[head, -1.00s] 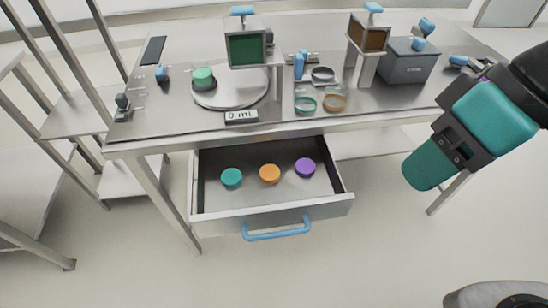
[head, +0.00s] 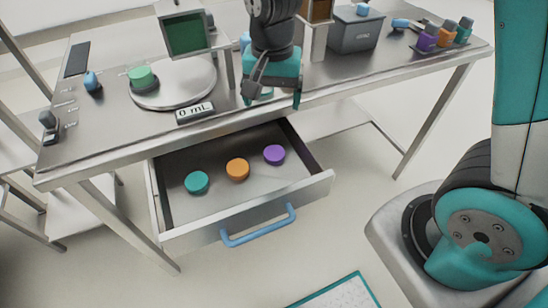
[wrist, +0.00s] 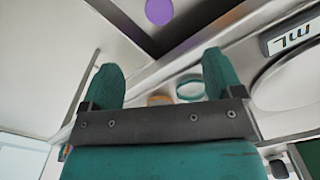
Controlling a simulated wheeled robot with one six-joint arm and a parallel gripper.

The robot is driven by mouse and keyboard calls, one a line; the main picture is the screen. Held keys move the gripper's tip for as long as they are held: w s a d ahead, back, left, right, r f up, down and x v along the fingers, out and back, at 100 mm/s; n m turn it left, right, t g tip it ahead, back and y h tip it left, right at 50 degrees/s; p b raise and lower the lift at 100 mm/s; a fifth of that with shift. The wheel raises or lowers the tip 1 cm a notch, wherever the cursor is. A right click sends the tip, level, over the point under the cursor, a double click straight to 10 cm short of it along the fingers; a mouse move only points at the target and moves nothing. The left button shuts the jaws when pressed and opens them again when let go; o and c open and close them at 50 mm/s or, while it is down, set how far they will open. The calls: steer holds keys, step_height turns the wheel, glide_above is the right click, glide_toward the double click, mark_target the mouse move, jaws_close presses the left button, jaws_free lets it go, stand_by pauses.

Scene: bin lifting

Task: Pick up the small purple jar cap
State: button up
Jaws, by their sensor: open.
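The small purple jar cap (head: 274,155) lies in the open drawer (head: 220,233), to the right of an orange cap (head: 238,169) and a teal cap (head: 197,182). In the wrist view the purple cap (wrist: 159,11) shows at the top edge, partly cut off, inside the drawer's corner. My gripper (head: 271,100) is open and empty, above the table's front edge and behind the drawer in the head view. Its two teal fingers (wrist: 164,85) stand apart in the wrist view, with the cap beyond them and not touching.
The table (head: 110,140) overhangs the drawer's back. On it are a scale plate with a green-topped item (head: 142,77), a "0 mL" display (head: 195,113), a grey box (head: 355,32) and several small bottles at right. A blue handle (head: 258,226) fronts the drawer.

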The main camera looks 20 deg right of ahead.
mark_target(274, 155)
steer(key=f, duration=1.7)
steer(key=shift+w+d+f+b, duration=0.15)
steer(key=shift+d+f+b, duration=0.05)
steer(key=shift+f+b, duration=0.2)
steer(key=shift+c, duration=0.4)
steer(key=c, duration=0.9)
